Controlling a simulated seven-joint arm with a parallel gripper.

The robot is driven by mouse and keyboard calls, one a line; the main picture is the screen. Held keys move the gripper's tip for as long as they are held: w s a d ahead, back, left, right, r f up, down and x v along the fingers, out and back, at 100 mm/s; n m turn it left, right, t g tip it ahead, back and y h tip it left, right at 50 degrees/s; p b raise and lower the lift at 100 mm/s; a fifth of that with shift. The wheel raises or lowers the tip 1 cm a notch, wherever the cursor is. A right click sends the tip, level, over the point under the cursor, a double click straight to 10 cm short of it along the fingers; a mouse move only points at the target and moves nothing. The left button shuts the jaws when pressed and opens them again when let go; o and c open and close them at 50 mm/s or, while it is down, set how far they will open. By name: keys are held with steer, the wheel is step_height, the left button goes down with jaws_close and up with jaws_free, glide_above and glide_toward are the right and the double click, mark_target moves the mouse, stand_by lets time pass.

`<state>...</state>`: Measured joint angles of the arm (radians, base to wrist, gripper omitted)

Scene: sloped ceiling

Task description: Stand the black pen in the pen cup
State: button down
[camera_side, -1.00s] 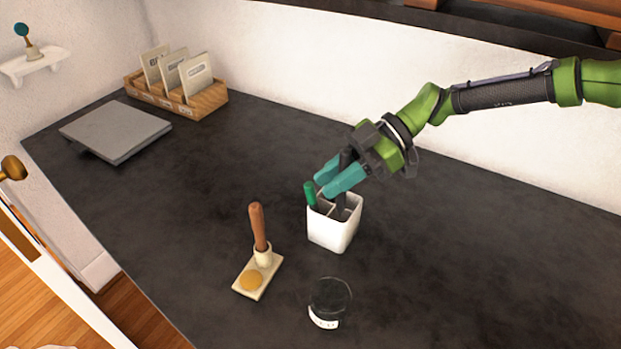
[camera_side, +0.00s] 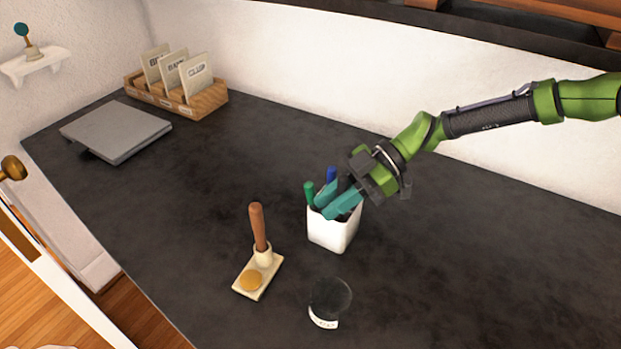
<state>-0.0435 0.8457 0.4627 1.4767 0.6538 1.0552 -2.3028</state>
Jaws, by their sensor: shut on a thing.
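The white pen cup (camera_side: 332,234) stands upright on the dark counter, with dividers inside that are now mostly covered by the fingers. My gripper (camera_side: 325,206) has its teal fingers low over the cup's mouth, shut on the black pen (camera_side: 345,184). Only a dark upper bit of the pen shows between the fingers. Its lower part is hidden by the fingers and cup wall, so I cannot tell how deep it stands or in which compartment. A green pen (camera_side: 310,193) and a blue pen (camera_side: 331,175) also stand in the cup, close to the fingers.
A wooden-handled stamp stands in a cream holder (camera_side: 257,274) left of the cup. A round dark-topped jar (camera_side: 328,302) is in front. A grey flat device (camera_side: 116,132) and a wooden card rack (camera_side: 178,99) are at the back left. The counter right of the cup is clear.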

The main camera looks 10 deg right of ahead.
steer(key=shift+f, duration=0.1)
steer(key=c, duration=0.9)
jaws_free()
steer(key=shift+d, duration=0.1)
steer(key=v, duration=0.7)
steer(key=shift+d, duration=0.15)
